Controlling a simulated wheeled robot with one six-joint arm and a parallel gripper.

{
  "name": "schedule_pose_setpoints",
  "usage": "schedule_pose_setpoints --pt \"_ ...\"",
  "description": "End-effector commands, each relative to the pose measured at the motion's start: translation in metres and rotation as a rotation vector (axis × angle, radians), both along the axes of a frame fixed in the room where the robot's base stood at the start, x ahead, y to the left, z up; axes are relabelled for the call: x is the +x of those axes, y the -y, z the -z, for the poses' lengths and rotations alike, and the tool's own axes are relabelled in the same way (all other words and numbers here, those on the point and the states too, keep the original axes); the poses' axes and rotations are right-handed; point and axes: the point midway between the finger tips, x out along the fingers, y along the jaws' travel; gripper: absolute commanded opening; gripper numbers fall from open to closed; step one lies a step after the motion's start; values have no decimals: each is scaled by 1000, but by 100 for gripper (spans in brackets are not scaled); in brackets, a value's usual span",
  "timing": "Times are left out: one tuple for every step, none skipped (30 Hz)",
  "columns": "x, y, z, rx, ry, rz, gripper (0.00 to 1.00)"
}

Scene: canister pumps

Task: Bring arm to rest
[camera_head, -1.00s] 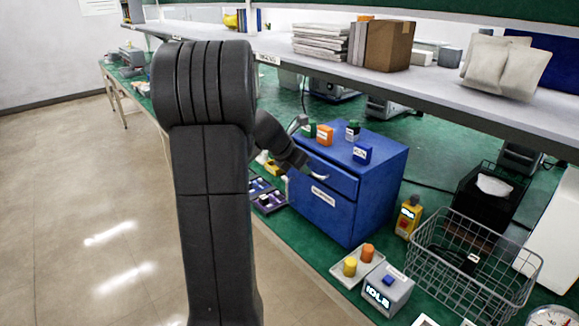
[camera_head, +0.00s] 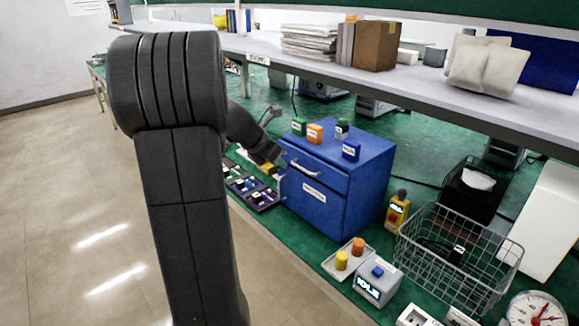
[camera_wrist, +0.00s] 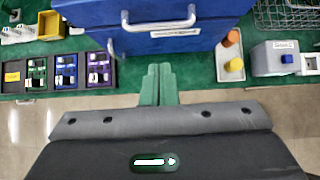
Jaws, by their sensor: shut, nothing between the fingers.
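My gripper (camera_wrist: 159,84) shows in the wrist view with its two green-tinted fingers together and nothing between them. It is over the bench's front edge, in front of the blue drawer cabinet (camera_head: 322,212). The cabinet's silver drawer handle (camera_wrist: 158,22) is beyond the fingertips and apart from them. In the head view my dark arm stands at left centre, and its far end reaches toward the cabinet's left side. My fingertips are hidden there.
Left of the cabinet lie trays (camera_wrist: 65,72) with small modules. To its right are a small tray (camera_head: 333,262) with yellow and orange canisters, a grey box with a display (camera_head: 377,283), a yellow device (camera_head: 397,212) and a wire basket (camera_head: 455,262). A shelf (camera_head: 440,92) overhangs the bench.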

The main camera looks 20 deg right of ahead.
Motion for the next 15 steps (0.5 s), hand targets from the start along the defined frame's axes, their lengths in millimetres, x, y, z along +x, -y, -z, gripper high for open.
schedule_pose_setpoints --pt "-2 -8 -10 -1 4 -3 0" --pt "-4 -12 -14 0 3 -2 0" --pt "-5 -16 -20 0 3 -2 0" --pt "-7 -20 -25 0 2 -3 0" --pt "-8 -23 -29 0 2 -3 0" --pt "-9 -27 -34 0 1 -2 0" --pt "-10 -29 -37 0 2 -1 0" --pt "-11 -31 -40 1 1 -1 0" --pt "-12 -34 -43 1 0 -1 0" --pt "-13 -35 -44 1 0 0 0" --pt "-13 -36 -46 1 -1 -1 0" --pt "-14 -37 -47 1 -1 -1 0" --pt "-14 -38 -48 1 -1 -1 0" --pt "-14 -38 -49 0 -2 0 0" --pt "-15 -39 -49 0 -2 0 0"
